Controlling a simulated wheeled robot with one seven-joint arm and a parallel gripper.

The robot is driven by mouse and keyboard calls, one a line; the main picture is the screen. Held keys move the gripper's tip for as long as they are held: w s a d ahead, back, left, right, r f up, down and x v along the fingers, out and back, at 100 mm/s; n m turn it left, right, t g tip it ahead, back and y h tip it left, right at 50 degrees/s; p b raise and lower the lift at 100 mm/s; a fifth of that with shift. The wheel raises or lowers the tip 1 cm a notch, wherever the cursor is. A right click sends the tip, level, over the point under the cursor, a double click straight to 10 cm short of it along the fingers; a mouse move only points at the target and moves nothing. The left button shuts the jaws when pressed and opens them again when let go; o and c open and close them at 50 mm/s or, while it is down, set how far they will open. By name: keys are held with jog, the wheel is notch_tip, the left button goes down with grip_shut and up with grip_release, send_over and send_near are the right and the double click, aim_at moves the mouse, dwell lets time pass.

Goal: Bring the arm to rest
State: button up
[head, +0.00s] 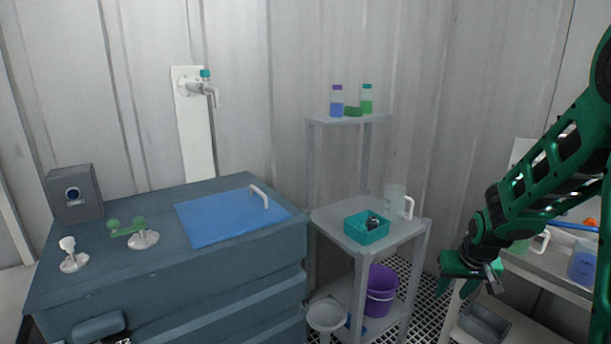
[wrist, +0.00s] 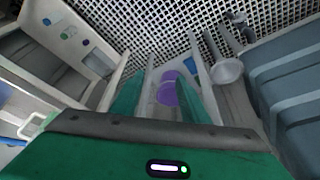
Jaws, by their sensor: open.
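My arm is green and black and comes in from the right in the head view. My gripper (head: 478,281) hangs at its end, right of the grey shelf stand and in front of the right-hand bench. In the wrist view my gripper's two green fingers (wrist: 158,95) stand apart, with nothing between them but the view down to the floor grating and a purple bucket further off. My gripper is open and empty. It appears to touch nothing.
A grey shelf stand (head: 421,226) carries a teal basket (head: 366,236) and a clear jug (head: 394,203). A purple bucket (head: 381,290) is below. The right-hand bench (head: 550,275) holds vessels close to my arm. Floor grating (wrist: 180,45) lies below.

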jog(key=s+d+r+m+g, duration=0.1)
jog(key=s+r, duration=0.2)
jog(key=s, duration=0.7)
jog(key=s+r+m+g, duration=0.1)
jog(key=s+r, duration=0.3)
jog(key=s, duration=0.7)
jog(key=s+d+r+m+g, duration=0.1)
jog(key=s+r, duration=0.3)
jog(key=s, duration=0.7)
jog(key=shift+d+r+m+g+y, duration=0.15)
jog(key=shift+d+m+g+y, duration=0.3)
jog(key=shift+m, duration=0.35)
jog(key=shift+a, duration=0.1)
jog(key=shift+c, duration=0.6)
jog(key=shift+c, duration=0.6)
